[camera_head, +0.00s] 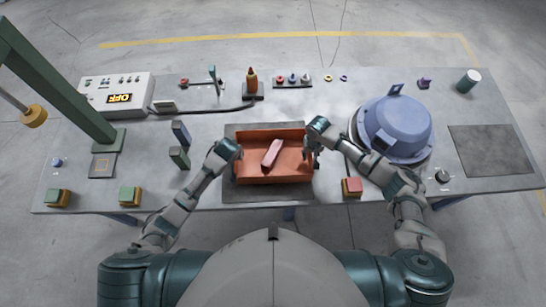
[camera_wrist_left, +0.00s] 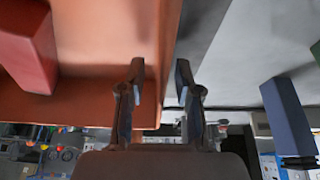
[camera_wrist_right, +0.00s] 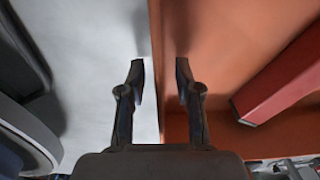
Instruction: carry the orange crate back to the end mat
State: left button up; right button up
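The orange crate (camera_head: 262,178) stands on a dark mat (camera_head: 270,192) at the table's front middle, with a pink-red block (camera_head: 271,153) lying inside it. My left gripper (camera_head: 227,153) is at the crate's left wall. In the left wrist view its open fingers (camera_wrist_left: 160,85) straddle that wall (camera_wrist_left: 165,40), with a gap visible. My right gripper (camera_head: 312,150) is at the right wall. In the right wrist view its open fingers (camera_wrist_right: 160,78) straddle that wall (camera_wrist_right: 156,40), also with a gap. Another dark mat (camera_head: 492,150) lies bare at the table's right end.
A blue domed hood (camera_head: 397,128) stands right of the crate, close to my right arm. Dark upright blocks (camera_head: 181,132) stand left. A red-topped block (camera_head: 352,186) sits at the front edge.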

pick_arm(q)
grip_shut()
pick_arm(e)
grip_shut()
pick_arm(q)
jog(key=shift+r, duration=0.15)
pick_arm(e)
jog(key=shift+r, duration=0.15)
